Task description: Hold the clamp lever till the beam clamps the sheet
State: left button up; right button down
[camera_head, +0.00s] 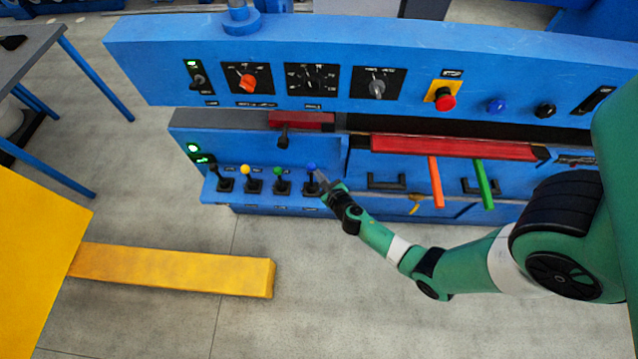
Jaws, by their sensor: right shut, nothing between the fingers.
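A row of small levers stands on a blue ledge: a black-knobbed lever (223,180), a yellow-knobbed lever (248,178), a green-knobbed lever (280,180) and a blue-knobbed lever (312,170). Their labels are too small to read, so I cannot tell by name which is the clamp lever. My right gripper (322,182) is shut with nothing between its fingers. Its tip is at the blue-knobbed lever, on its right side; I cannot tell whether they touch. My left gripper is not in view. I cannot make out the beam or the sheet for certain.
Above the ledge, a blue panel (420,60) carries knobs and a red emergency button (446,101). Red bars (450,147) and orange (436,182) and green (483,184) handles sit to the right. A yellow beam (170,268) lies at the lower left. The middle floor is clear.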

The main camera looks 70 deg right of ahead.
jog(key=shift+w, duration=0.1)
dwell(0.4)
jog(key=shift+a+f, duration=0.2)
jog(key=shift+a, duration=0.55)
jog(key=shift+s, duration=0.2)
jog(key=s+a+r+p, duration=0.1)
jog(key=s+a+r, duration=0.1)
jog(key=s+a, duration=0.6)
jog(key=shift+s+a, duration=0.3)
jog(key=shift+s, duration=0.55)
jog(key=shift+f, duration=0.1)
